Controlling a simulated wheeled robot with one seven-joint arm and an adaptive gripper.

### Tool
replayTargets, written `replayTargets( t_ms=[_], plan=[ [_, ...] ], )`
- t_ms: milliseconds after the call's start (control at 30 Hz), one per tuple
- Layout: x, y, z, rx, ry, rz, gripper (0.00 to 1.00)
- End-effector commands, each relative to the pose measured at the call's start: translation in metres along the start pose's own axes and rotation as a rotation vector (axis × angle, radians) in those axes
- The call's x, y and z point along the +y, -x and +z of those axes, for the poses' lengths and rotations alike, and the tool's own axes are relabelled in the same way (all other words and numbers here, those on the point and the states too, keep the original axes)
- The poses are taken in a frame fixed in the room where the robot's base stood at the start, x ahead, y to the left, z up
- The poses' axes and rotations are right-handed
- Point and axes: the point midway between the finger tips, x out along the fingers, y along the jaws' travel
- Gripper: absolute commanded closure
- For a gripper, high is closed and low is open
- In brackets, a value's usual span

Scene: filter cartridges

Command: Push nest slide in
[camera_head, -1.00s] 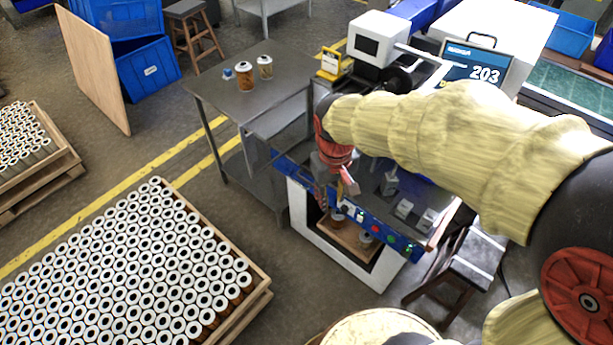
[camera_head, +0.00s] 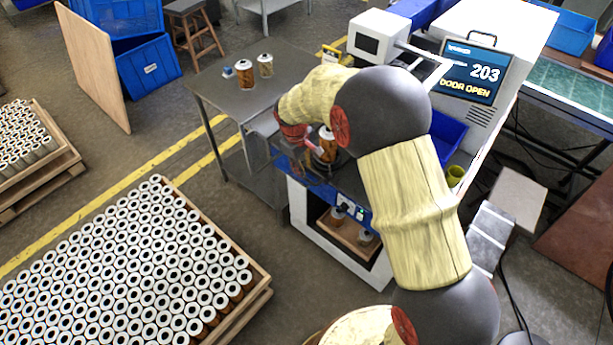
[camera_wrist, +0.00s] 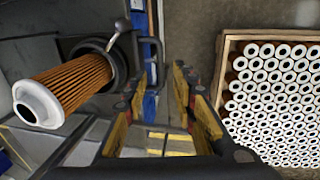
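The nest slide (camera_wrist: 118,62) is a dark holder in the wrist view, with an orange pleated filter cartridge (camera_wrist: 75,82) lying in it and a ball-ended lever beside it. A dark bar handle (camera_wrist: 160,62) stands at its right side. My gripper (camera_wrist: 155,88) is open, with its yellow-lined fingers apart and empty just short of the handle; I cannot tell whether they touch it. In the head view the cartridge (camera_head: 327,146) shows upright at the front of the machine, partly behind my arm. My gripper is mostly hidden there.
The machine's screen (camera_head: 470,74) reads 203 and DOOR OPEN. A steel table (camera_head: 225,88) with two cartridges stands at the left of the machine. A pallet of many cartridges (camera_head: 262,282) stands on the floor at front left. Below the machine's blue button panel (camera_head: 352,211) is a recess holding cartridges.

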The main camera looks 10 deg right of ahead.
Motion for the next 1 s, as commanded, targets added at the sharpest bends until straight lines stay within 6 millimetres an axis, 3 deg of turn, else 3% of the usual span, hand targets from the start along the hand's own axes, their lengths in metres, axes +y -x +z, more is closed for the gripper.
replayTargets(
  t_ms=[200, 400, 667, 1000],
  plan=[
    [-0.001, -0.036, 0.001, -0.002, 0.0, -0.001, 0.73],
    [0.0, -0.058, 0.001, 0.0, -0.001, 0.0, 0.73],
    [0.0, -0.06, 0.0, 0.0, -0.001, 0.0, 0.73],
    [0.0, -0.06, 0.0, 0.0, -0.001, 0.0, 0.91]
  ],
)
